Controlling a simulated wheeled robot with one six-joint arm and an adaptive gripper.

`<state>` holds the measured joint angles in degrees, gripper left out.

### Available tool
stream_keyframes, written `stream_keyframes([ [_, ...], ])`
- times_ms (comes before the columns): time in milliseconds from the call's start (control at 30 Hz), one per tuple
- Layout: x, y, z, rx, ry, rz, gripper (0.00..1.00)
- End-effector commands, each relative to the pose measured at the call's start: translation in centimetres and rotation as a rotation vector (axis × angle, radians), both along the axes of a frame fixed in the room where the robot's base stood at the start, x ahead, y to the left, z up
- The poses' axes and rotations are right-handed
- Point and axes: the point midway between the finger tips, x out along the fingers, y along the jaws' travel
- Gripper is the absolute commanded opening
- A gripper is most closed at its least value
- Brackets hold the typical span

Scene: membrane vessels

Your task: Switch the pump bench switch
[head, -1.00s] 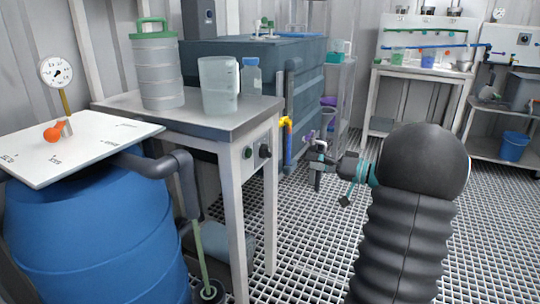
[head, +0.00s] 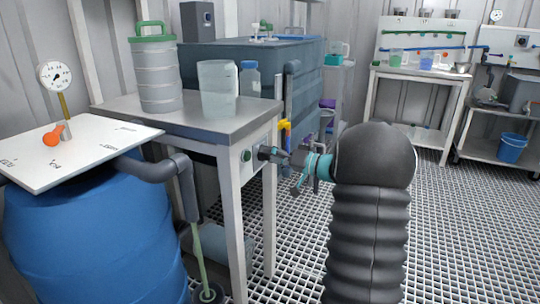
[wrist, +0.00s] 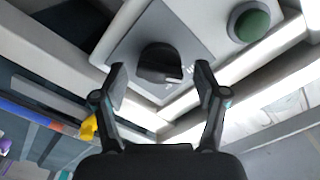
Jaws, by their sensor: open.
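The pump bench switch is a black rotary knob (wrist: 160,62) on a square grey plate (wrist: 190,42) with small white marks. My gripper (wrist: 161,76) is open in the wrist view, one finger on each side of the knob. The fingertips are apart from the knob's sides; I cannot tell how far the plate is from them. In the head view my gripper (head: 273,155) is at the front rail of the steel-topped bench (head: 232,122) and largely hides the knob.
A green round button (wrist: 248,22) sits beside the switch plate. The bench top holds a green-lidded canister (head: 157,75), a clear beaker (head: 216,88) and a blue-capped bottle (head: 250,80). A blue barrel (head: 95,240) stands left. The grating floor at right is clear.

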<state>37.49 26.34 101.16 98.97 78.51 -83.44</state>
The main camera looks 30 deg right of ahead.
Motion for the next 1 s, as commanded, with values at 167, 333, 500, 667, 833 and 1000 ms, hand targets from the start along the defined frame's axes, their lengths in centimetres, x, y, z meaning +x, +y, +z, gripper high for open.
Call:
stream_keyframes([
  [167,0.18,0.15,-0.01,0.0,0.0,0.0,0.72],
  [333,0.16,0.12,-0.01,0.001,0.001,0.0,0.62],
  [500,0.14,0.12,-0.01,0.001,0.001,0.0,0.2],
  [667,0.14,0.12,-0.01,0.002,0.001,0.0,0.14],
  [833,0.14,0.12,-0.05,0.019,0.015,0.0,0.14],
  [1000,0.13,0.1,-0.11,0.073,0.057,0.0,0.14],
])
